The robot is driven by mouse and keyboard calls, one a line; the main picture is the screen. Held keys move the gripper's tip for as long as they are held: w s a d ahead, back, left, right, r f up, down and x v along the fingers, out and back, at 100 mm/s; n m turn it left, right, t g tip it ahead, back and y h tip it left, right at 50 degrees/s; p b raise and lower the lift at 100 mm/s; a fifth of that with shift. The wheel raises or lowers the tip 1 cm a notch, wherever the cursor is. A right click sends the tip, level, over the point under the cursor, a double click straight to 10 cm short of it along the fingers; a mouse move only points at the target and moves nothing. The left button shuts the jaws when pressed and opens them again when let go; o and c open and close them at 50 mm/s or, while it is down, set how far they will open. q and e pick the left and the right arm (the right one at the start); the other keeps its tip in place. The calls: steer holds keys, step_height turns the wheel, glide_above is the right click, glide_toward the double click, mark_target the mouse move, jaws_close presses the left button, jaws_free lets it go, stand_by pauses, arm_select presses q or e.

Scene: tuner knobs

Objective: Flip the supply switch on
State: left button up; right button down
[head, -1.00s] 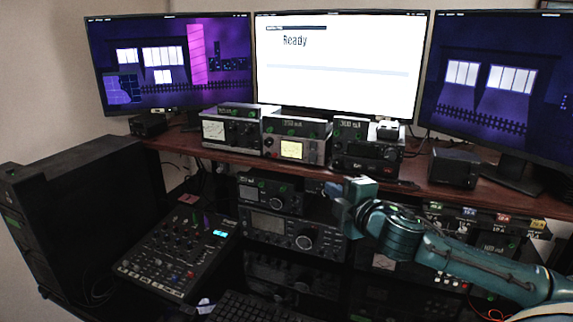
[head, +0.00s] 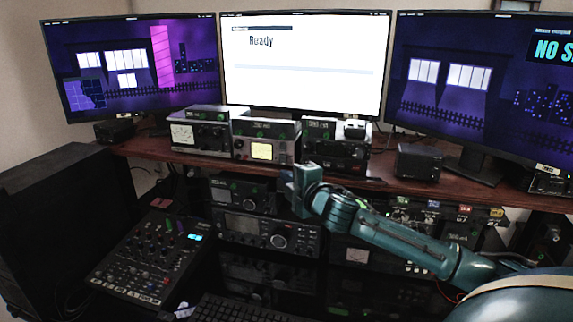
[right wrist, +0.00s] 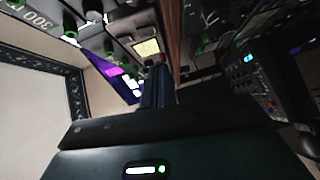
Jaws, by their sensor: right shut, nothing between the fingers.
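My right gripper (head: 300,188) is shut and empty, held in the air in front of the desk shelf, just below the row of radio units. In the right wrist view my closed fingers (right wrist: 157,90) point toward a unit with a lit yellow meter (right wrist: 147,47). That unit (head: 262,152) stands in the middle of the shelf in the head view. A box with a white dial (head: 186,134) is at its left and a black unit (head: 336,158) at its right. I cannot make out which small part is the supply switch, nor its position. My left gripper is not in view.
Three monitors stand behind, the middle one (head: 304,70) reading "Ready". Below the shelf (head: 470,187) are stacked radios (head: 262,230), a mixer (head: 150,255) and a keyboard (head: 235,308). A small black box (head: 418,163) stands on the shelf at right.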

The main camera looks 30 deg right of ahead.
mark_target(283, 160)
arm_select(q)
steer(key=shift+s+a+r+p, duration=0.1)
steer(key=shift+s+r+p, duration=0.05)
steer(key=shift+p, duration=0.55)
arm_select(e)
steer(key=shift+w+d+f, duration=0.15)
steer(key=shift+w+d, duration=0.4)
steer(key=shift+w, duration=0.4)
steer(key=shift+w+d+f, duration=0.1)
steer(key=shift+w+d, duration=0.4)
steer(key=shift+w, duration=0.4)
steer(key=shift+w+d+f, duration=0.15)
steer(key=shift+w+d, duration=0.4)
steer(key=shift+w, duration=0.4)
